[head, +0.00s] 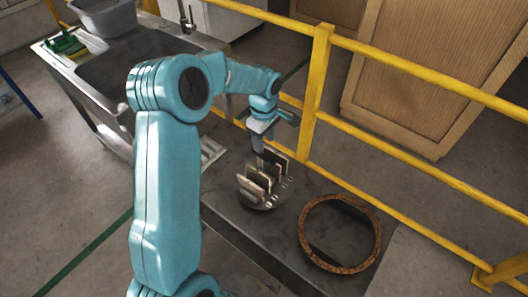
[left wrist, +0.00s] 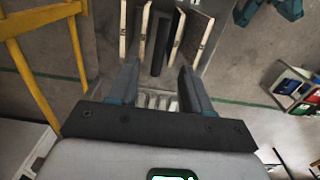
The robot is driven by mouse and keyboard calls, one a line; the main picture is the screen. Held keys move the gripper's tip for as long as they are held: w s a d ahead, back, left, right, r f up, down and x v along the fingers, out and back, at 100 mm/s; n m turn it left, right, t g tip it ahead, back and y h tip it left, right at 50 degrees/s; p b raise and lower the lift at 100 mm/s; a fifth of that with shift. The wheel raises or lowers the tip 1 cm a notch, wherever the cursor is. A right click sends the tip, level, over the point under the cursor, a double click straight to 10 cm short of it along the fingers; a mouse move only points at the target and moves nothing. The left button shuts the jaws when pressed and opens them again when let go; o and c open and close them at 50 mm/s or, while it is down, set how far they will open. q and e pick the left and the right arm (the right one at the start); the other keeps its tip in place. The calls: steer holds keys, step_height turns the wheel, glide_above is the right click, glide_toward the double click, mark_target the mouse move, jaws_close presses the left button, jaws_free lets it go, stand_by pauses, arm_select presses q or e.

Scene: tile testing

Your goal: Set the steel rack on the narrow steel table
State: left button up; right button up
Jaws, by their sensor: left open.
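The steel rack (head: 246,198) is a small round metal base holding several upright tiles (head: 268,174). It stands on the dark narrow steel table (head: 245,228). My left gripper (head: 259,146) points down just above and behind the tiles. In the left wrist view, the left gripper (left wrist: 157,72) has its fingers spread with nothing clamped between them. The tiles (left wrist: 185,38) show ahead of the fingertips, with a dark upright post between them. Most of the rack base is hidden behind tiles and fingers. My right gripper is in neither view.
A brown ring (head: 308,252) lies on the table right of the rack. A yellow railing (head: 318,90) runs close behind the table. A steel sink (head: 122,72) with a grey tub (head: 104,18) is at upper left. Wooden crates (head: 432,75) stand beyond the railing.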

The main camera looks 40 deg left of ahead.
arm_select(q)
steer(key=s+d+f+m+h, duration=0.1)
steer(key=s+d+f+m, duration=0.2)
steer(key=d+f, duration=0.3)
steer(key=s+d+f+m+h, duration=0.1)
steer(key=s+d+f+m, duration=0.2)
steer(key=d, duration=0.6)
steer(key=s+d+f+m+h, duration=0.1)
steer(key=s+d+f+m, duration=0.3)
steer(key=d+f+m, duration=0.2)
steer(key=shift+s+d+f+m+h, duration=0.1)
steer(key=shift+d+f+m+h, duration=0.25)
steer(key=shift+d+f, duration=0.95)
steer(key=s+d+f+m, duration=0.2)
steer(key=s+d+m, duration=0.2)
steer(key=s, duration=0.4)
steer(key=shift+s, duration=0.2)
steer(key=shift+d+f+m, duration=0.1)
steer(key=shift+m, duration=0.15)
